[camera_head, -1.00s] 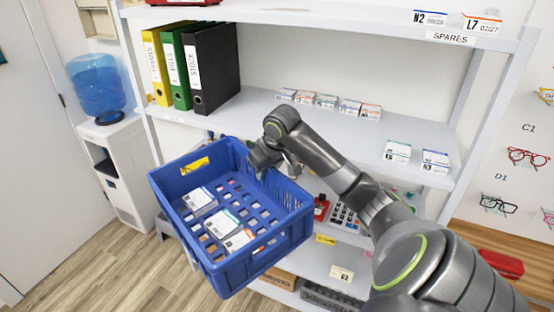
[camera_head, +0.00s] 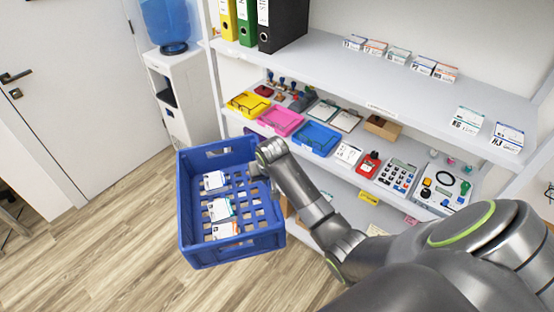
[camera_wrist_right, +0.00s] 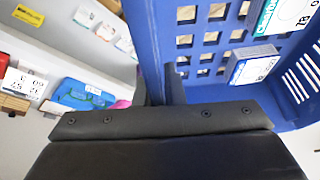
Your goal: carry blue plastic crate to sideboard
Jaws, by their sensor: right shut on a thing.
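The blue plastic crate (camera_head: 212,254) hangs in the air over the wooden floor, in front of the shelf unit. It is about level and holds three small white boxes (camera_head: 221,209). My right gripper (camera_head: 262,174) is shut on the crate's right wall. In the right wrist view the gripper (camera_wrist_right: 160,88) pinches the crate wall (camera_wrist_right: 150,40), and two of the boxes partly show inside. My left gripper is not in view. I see no sideboard in these frames.
The shelf unit (camera_head: 330,58) stands close behind and right of the crate, with binders (camera_head: 282,22), trays (camera_head: 318,138) and small devices on it. A water dispenser (camera_head: 185,95) and a door (camera_head: 75,90) are behind to the left.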

